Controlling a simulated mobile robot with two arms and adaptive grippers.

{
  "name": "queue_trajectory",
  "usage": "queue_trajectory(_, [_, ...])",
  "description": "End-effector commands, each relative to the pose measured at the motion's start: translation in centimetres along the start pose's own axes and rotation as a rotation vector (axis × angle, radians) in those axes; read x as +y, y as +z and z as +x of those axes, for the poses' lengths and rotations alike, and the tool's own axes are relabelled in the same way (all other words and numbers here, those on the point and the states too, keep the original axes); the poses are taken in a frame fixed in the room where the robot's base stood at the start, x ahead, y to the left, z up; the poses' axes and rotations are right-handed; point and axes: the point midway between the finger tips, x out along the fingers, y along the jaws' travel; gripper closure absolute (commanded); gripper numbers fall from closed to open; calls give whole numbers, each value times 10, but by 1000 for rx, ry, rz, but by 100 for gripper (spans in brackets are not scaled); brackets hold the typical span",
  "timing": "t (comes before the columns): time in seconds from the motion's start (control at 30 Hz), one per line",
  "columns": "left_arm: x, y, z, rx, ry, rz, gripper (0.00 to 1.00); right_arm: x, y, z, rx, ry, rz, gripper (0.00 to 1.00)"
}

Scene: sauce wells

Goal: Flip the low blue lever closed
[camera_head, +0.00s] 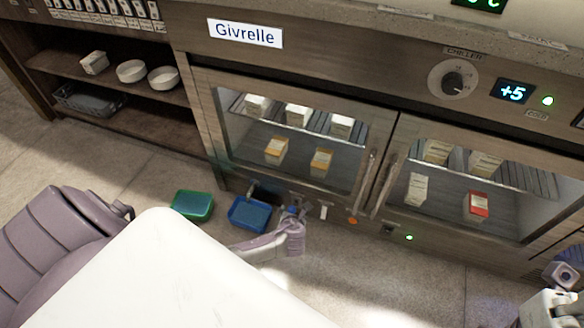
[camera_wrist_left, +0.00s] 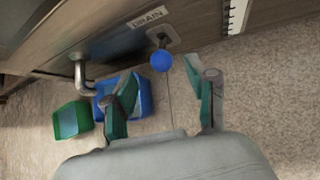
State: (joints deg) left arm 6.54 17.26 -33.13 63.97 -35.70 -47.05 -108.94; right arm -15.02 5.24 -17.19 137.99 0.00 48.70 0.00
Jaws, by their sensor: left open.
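The low blue lever shows in the left wrist view as a round blue knob (camera_wrist_left: 161,61) at the base of the chiller front, beside a DRAIN label (camera_wrist_left: 146,19). My left gripper (camera_wrist_left: 172,84) is open, with its two fingers apart and nothing between them. The knob lies ahead of the gap between the fingers; contact cannot be made out. In the head view the left gripper (camera_head: 293,226) is low in front of the chiller, and a small bit of blue shows at its tip. Part of my right arm shows at the lower right; its jaws cannot be made out.
A blue tray (camera_head: 249,214) stands on the floor under a metal drain spout (camera_wrist_left: 82,76), close to the left finger. A green tray (camera_head: 192,205) is left of it. The chiller doors (camera_head: 290,140) are shut. Open floor lies in front.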

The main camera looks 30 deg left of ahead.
Motion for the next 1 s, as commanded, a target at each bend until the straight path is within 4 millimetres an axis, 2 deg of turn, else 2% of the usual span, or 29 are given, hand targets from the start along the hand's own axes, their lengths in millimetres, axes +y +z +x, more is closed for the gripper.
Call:
queue_trajectory(0.2, [0,0,-33,-1,-2,0,43,0,0,0,0,0,0,100])
queue_trajectory(0.4, [0,0,-50,-1,0,0,43,0,0,0,0,0,0,100])
queue_trajectory(1.0, [0,0,-53,0,0,-1,43,0,0,0,0,0,0,100])
